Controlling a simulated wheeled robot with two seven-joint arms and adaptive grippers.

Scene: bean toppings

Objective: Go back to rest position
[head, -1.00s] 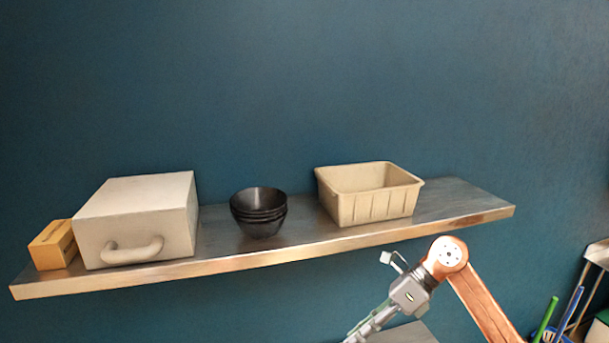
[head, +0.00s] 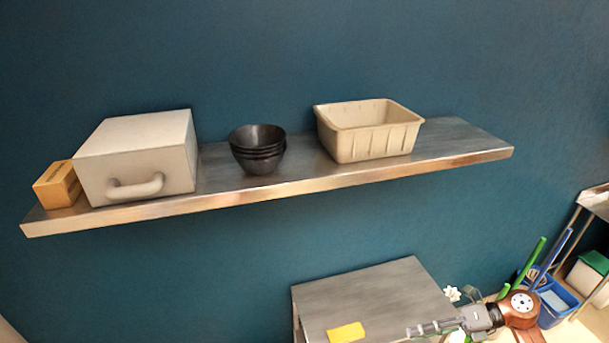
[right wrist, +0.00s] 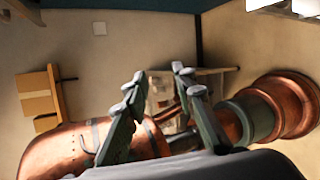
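My right gripper (head: 412,331) is low at the right in the head view, pointing left near the front right of the metal table (head: 385,286). In the right wrist view its fingers (right wrist: 158,82) stand apart with nothing between them. My left gripper is not in view.
A wall shelf (head: 440,140) holds a wooden box (head: 58,185), a grey box with a handle (head: 140,160), stacked black bowls (head: 258,150) and an empty beige bin (head: 370,140). A yellow item (head: 346,333) lies on the table. A blue bucket (head: 556,303) stands at the right.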

